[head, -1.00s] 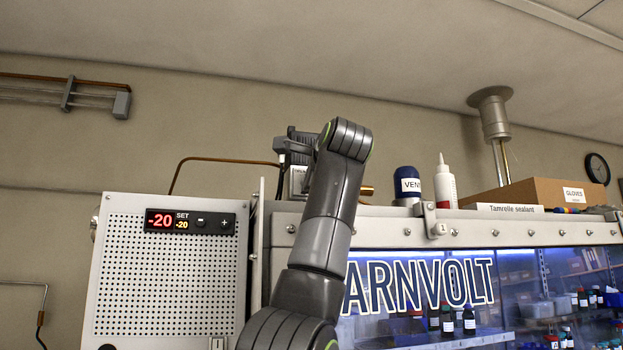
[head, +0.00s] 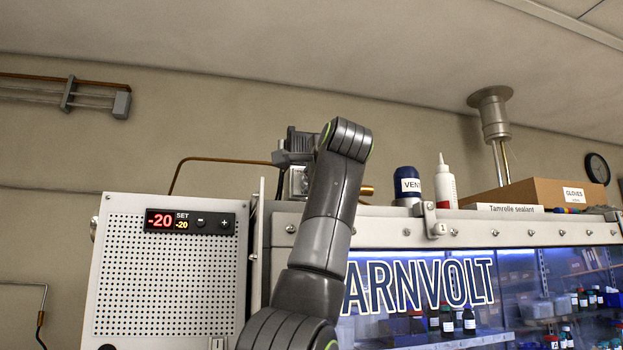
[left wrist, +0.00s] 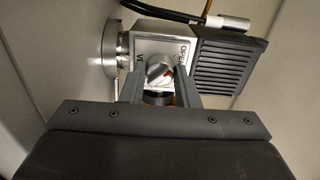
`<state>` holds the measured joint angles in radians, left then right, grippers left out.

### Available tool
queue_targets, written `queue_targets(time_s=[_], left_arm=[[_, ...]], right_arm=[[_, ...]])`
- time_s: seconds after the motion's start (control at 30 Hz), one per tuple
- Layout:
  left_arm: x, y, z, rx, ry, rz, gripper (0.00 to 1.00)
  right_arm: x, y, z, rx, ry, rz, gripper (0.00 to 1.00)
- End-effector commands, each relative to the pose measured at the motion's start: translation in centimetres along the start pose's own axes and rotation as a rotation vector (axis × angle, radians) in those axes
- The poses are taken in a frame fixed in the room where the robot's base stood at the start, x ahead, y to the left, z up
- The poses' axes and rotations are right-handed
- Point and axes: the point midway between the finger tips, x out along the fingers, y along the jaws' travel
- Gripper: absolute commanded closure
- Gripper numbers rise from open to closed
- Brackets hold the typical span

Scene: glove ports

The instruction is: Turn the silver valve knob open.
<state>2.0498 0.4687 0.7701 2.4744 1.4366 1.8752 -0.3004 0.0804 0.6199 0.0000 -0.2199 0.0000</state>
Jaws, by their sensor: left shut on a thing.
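In the head view my left gripper (head: 291,158) is up by the valve box (head: 299,182), partly behind my arm; the knob is hidden there. My right gripper is not in view.
A black finned block (left wrist: 222,62) adjoins the valve box, with cables above. A white perforated unit (head: 165,275) reading -20 stands at left. A blue-capped vent bottle (head: 407,185), a white bottle (head: 445,185) and a gloves carton (head: 535,193) stand on the glove box top.

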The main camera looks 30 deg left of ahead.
Motion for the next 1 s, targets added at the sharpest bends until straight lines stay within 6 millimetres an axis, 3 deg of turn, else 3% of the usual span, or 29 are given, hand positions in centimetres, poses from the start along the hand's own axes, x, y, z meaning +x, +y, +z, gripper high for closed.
queue_targets(time_s=[0.03, 0.07, 0.2, 0.5, 0.63, 0.77, 1.0], left_arm=[[0.0, 0.1, 0.0, 0.0, 0.0, 0.002, 0.95], [0.0, 0.1, 0.0, 0.0, 0.0, 0.002, 0.69], [0.0, 0.1, 0.0, 0.0, 0.0, 0.001, 0.51], [-0.1, 0.1, 0.0, 0.001, 0.0, 0.001, 0.5], [-1.1, 0.2, -0.1, 0.0, 0.002, -0.001, 0.5], [-3.3, 0.5, 0.0, -0.002, 0.002, -0.003, 0.5], [-9.4, 0.5, -0.1, -0.001, 0.003, -0.003, 0.5]], right_arm=[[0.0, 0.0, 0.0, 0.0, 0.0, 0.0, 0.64], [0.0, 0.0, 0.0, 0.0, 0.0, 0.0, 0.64], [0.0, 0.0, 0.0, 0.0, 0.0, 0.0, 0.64], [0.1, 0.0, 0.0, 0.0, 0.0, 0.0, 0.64], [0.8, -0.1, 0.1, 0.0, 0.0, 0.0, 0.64], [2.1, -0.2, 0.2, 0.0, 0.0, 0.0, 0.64], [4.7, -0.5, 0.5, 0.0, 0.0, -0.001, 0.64]])
